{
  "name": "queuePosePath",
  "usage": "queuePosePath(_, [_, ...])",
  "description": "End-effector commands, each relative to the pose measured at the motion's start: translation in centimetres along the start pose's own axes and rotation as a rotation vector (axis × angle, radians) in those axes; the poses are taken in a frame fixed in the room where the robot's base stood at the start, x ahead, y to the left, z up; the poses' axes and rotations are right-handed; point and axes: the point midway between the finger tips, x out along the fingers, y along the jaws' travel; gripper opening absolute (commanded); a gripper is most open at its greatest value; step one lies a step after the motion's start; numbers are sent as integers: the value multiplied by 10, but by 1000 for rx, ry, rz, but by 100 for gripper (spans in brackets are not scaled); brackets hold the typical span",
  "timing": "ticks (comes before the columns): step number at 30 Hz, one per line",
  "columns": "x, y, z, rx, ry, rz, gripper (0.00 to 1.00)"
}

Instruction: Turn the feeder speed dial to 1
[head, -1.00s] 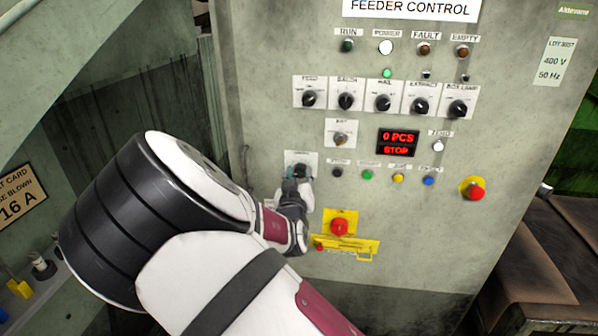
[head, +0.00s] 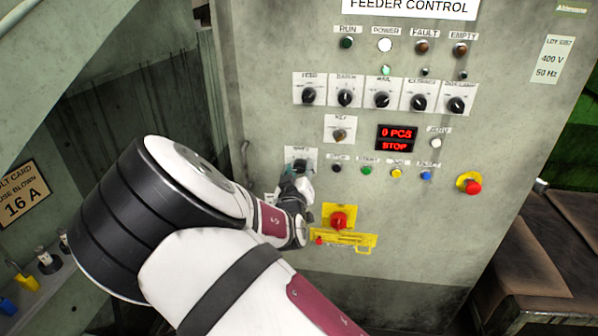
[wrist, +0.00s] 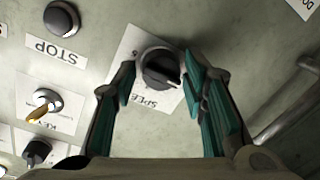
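The feeder speed dial (wrist: 160,68) is a dark round knob with a raised grip bar on a white plate (wrist: 146,112), whose label is partly readable and upside down in the wrist view. My gripper (wrist: 157,76) has its teal-padded fingers on both sides of the dial. They stand apart, with a small gap at the left finger; the right finger is very near the dial, and I cannot tell if it touches. In the head view my gripper (head: 297,176) is at the dial's plate (head: 301,154) and mostly hides the dial. The scale numbers are not readable.
A row of similar selector knobs (head: 382,100) sits above. The key switch (head: 339,135), the STOP button (wrist: 62,18) and other push buttons are close by. A red knob on a yellow plate (head: 339,220) sits just below right.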

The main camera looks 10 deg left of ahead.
Motion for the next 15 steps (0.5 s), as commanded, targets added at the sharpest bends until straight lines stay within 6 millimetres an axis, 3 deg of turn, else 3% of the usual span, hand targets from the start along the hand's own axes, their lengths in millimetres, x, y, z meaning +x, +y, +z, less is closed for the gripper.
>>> queuePosePath(10, [-1,-1,0,1,0,-1,50])
queuePosePath(15, [-17,-1,-1,2,0,-2,50])
